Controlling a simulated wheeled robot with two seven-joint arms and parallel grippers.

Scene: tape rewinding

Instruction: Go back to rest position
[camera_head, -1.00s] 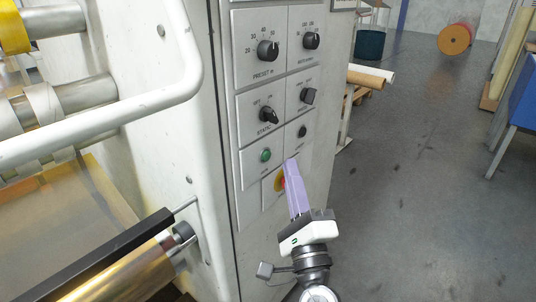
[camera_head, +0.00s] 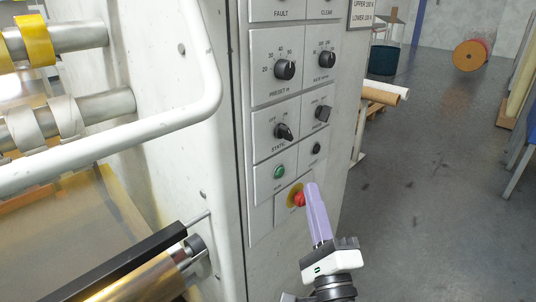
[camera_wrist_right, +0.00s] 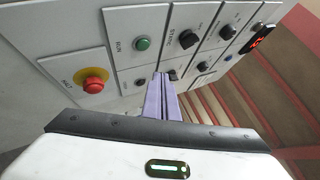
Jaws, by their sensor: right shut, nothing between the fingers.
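My right gripper (camera_head: 313,186) is in front of the lower part of the control panel, with its purple fingers together and nothing between them. In the right wrist view the closed fingers (camera_wrist_right: 163,80) point toward the panel. A red emergency stop button (camera_head: 298,199) on a yellow ring shows just left of the fingers. It also shows in the right wrist view (camera_wrist_right: 93,85), left of the fingers and apart from them. A green button (camera_head: 279,172) sits above it on the panel. My left gripper does not show.
The grey machine cabinet (camera_head: 205,170) carries several knobs. A white bent rail (camera_head: 130,135) and metal rollers (camera_head: 75,38) stand at the left. Open floor (camera_head: 430,180) lies to the right, with a large orange roll (camera_head: 469,55) far back.

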